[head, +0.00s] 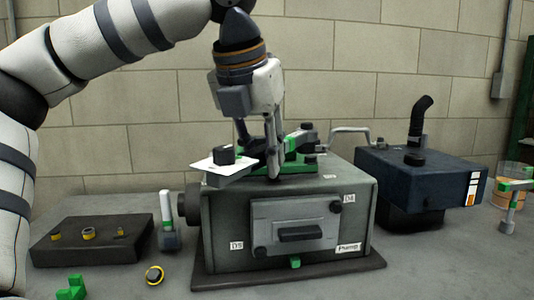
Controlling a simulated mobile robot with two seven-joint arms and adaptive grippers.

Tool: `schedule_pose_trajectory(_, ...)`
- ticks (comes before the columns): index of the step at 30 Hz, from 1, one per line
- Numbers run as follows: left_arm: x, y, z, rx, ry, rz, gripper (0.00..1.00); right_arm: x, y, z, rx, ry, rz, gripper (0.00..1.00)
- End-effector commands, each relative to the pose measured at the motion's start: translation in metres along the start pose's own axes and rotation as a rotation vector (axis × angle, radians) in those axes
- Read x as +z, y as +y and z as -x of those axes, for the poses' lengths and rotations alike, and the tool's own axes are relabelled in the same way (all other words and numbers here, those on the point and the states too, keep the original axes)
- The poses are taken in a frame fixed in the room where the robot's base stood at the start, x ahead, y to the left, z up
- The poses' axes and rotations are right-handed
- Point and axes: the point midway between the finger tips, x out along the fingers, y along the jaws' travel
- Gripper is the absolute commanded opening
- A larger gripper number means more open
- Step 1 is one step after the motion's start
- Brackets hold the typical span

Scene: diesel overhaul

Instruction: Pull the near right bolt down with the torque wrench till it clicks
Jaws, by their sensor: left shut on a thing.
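My left gripper (273,173) points down over the top of the dark grey engine block (220,215), its fingers close together. It is shut on what looks like the torque wrench (303,141), a long tool with green and dark parts lying across the block's top. The fingers hide part of it, and I cannot tell where its head sits. The near right bolt cannot be made out on the top. My right gripper is not in view.
A white plate with a black piece (222,155) juts left of the gripper. A dark blue box (425,172) with a pipe stands right. A wall is behind.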

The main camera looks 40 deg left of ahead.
Motion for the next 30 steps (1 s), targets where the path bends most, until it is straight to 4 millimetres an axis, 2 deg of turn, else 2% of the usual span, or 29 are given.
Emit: schedule_pose_trajectory(30, 0.006, 0.019, -0.001, -0.039, -0.007, -0.082, 0.0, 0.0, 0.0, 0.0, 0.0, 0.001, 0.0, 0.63)
